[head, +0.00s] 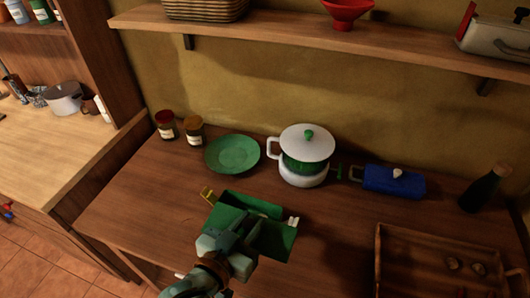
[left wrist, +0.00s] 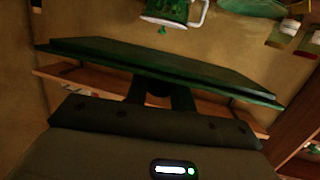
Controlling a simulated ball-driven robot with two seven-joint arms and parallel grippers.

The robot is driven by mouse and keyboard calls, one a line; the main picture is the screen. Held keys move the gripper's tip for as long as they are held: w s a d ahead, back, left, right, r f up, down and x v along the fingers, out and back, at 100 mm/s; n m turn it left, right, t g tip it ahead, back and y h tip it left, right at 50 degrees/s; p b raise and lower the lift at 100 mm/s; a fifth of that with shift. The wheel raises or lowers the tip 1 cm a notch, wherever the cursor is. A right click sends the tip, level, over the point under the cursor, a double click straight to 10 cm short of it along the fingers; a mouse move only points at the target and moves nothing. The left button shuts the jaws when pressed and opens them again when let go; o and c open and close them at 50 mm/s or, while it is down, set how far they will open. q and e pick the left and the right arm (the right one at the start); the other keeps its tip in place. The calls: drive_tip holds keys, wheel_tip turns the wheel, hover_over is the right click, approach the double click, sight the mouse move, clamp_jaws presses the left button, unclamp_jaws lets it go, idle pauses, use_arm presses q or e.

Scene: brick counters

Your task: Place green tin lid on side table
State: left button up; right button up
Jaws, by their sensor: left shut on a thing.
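A green tin lid (head: 278,240) is held up by my left gripper (head: 243,228), over the front part of a dark wooden table (head: 150,212). The lid is tilted. In the left wrist view the lid (left wrist: 165,72) is a broad dark green plate across the picture, with the gripper fingers (left wrist: 160,97) shut at its near edge. A darker green panel with a yellow piece shows behind it in the head view; I cannot tell whether it is part of the lid. My right gripper is not in view.
Behind the lid stand a green plate (head: 232,153), a white-lidded pot (head: 306,144), two jars (head: 194,130), a blue dish (head: 394,180) and a dark bottle (head: 485,188). A wooden tray (head: 395,235) lies at right. A paler counter (head: 50,150) is at left. A shelf (head: 300,38) runs above.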

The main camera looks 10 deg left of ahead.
sight(220, 215)
use_arm(q)
drive_tip(key=shift+s+a+f, duration=0.1)
drive_tip(key=shift+a+f, duration=0.2)
drive_tip(key=shift+f, duration=0.15)
drive_tip(key=w+a+y, duration=0.1)
drive_tip(key=a, duration=0.1)
drive_tip(key=w+a+r+n+y+b, duration=0.1)
drive_tip(key=a, duration=0.1)
drive_tip(key=w+a+n+t+y, duration=0.1)
drive_tip(key=a, duration=0.1)
drive_tip(key=shift+a+r+b, duration=0.15)
drive_tip(key=shift+a+b, duration=0.05)
drive_tip(key=shift+b, duration=0.2)
drive_tip(key=w+a+r+n+y+b, duration=0.2)
drive_tip(key=w+a+r+y, duration=0.1)
drive_tip(key=a+r, duration=0.3)
drive_tip(key=shift+w+a+b, duration=0.2)
drive_tip(key=shift+w+b, duration=0.2)
drive_tip(key=shift+w, duration=0.45)
